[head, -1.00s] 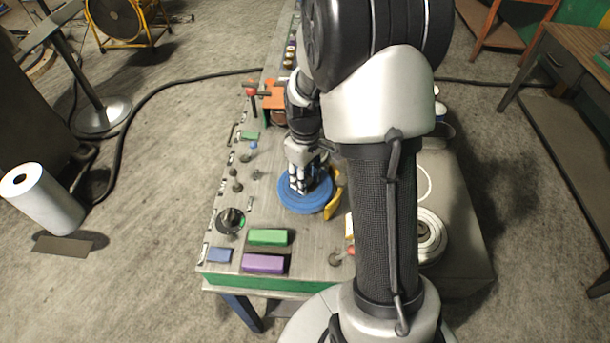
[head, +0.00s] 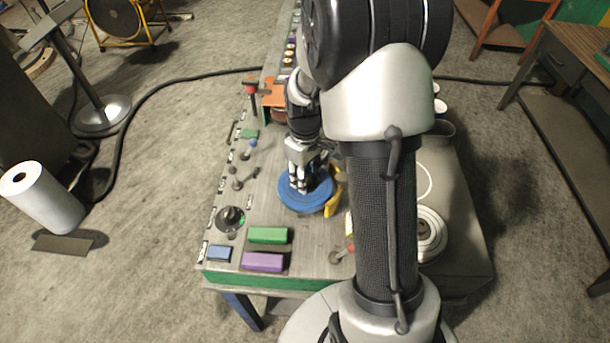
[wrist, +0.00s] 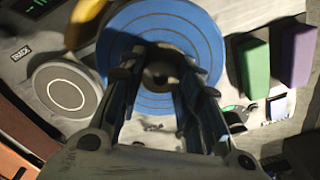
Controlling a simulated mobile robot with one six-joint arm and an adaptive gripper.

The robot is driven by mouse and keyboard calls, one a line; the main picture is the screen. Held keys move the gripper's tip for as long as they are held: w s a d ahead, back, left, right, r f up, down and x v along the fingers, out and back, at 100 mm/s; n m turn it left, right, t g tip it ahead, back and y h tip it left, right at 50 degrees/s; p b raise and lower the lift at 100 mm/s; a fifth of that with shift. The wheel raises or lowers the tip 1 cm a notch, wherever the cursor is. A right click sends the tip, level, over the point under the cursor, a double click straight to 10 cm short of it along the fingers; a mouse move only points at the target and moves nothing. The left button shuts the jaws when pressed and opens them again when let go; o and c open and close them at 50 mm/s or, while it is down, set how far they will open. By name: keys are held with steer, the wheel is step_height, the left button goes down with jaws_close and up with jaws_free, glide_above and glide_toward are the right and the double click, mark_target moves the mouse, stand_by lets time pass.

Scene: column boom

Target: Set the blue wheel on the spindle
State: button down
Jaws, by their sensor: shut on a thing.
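The blue wheel (head: 302,200) is a flat disc with ring grooves, low over the sloped control panel, and it also shows in the wrist view (wrist: 203,38). My gripper (head: 299,187) is above the wheel's middle. In the wrist view its fingers (wrist: 158,74) are closed around the round grey hub at the wheel's centre. The wheel looks about level with the panel. The gap between wheel and panel cannot be judged. I cannot make out the spindle; the wheel and my arm cover that part of the panel.
A yellow part (head: 335,192) sits close against the wheel's right side. Green (head: 268,235) and purple (head: 264,262) blocks lie nearer, with a dial (head: 230,218) to the left. A red-knobbed lever (head: 250,90) stands farther back. A grey disc (wrist: 66,90) lies beside the wheel.

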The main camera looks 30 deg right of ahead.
steer(key=c, duration=1.1)
jaws_free()
steer(key=shift+o, duration=0.3)
steer(key=o, duration=0.4)
steer(key=shift+c, duration=0.2)
steer(key=shift+r+p, duration=2.8)
steer(key=shift+r, duration=1)
